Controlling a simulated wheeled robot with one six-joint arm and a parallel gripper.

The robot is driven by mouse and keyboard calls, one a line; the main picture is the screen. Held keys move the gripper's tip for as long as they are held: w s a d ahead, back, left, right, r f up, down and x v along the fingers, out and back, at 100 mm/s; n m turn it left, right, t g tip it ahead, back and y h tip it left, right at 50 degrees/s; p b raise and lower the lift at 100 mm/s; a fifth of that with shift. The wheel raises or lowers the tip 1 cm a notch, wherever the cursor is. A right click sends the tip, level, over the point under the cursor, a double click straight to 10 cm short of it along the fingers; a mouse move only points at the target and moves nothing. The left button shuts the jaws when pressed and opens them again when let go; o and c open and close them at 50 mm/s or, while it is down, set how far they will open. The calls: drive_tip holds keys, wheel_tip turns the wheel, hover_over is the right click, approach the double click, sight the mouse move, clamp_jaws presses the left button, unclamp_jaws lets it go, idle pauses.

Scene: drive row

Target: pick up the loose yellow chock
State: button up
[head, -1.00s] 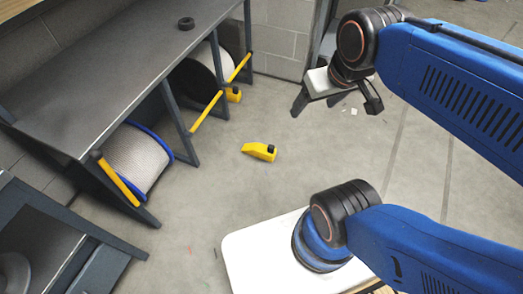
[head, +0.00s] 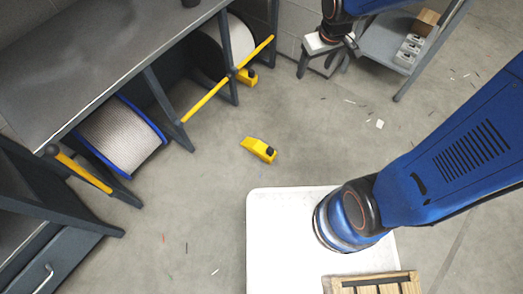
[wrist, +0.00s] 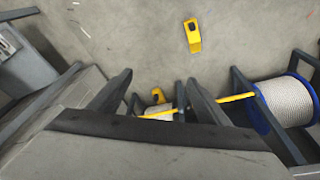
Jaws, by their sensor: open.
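A second yellow chock (head: 248,77) sits at the rack's foot by the far reel.
A dark rack (head: 105,62) with cable reels (head: 122,136) and yellow bars (head: 205,100) stands at left. A grey cart (head: 385,42) with boxes is at top right. My white base top is below. Floor around the loose chock is clear, with small scraps farther off.

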drive_tip(key=w+a+f+n, duration=0.2)
drive_tip(key=w+a+f, duration=0.25)
drive_tip(key=f, duration=0.45)
drive_tip(key=n+g, duration=0.3)
drive_tip(key=n, duration=0.1)
hover_over(261, 148)
wheel_tip(261, 148, down, 31)
drive_tip(key=shift+h, duration=0.3)
drive_tip(key=f, duration=1.2)
drive_tip(key=shift+w, duration=0.35)
drive_tip(key=shift+s+f, duration=0.15)
drive_tip(key=shift+f, duration=1.2)
drive_tip(key=shift+s+f, duration=0.1)
drive_tip(key=shift+f, duration=1.25)
drive_tip(key=shift+c, duration=0.3)
drive_tip(key=c, duration=1.4)
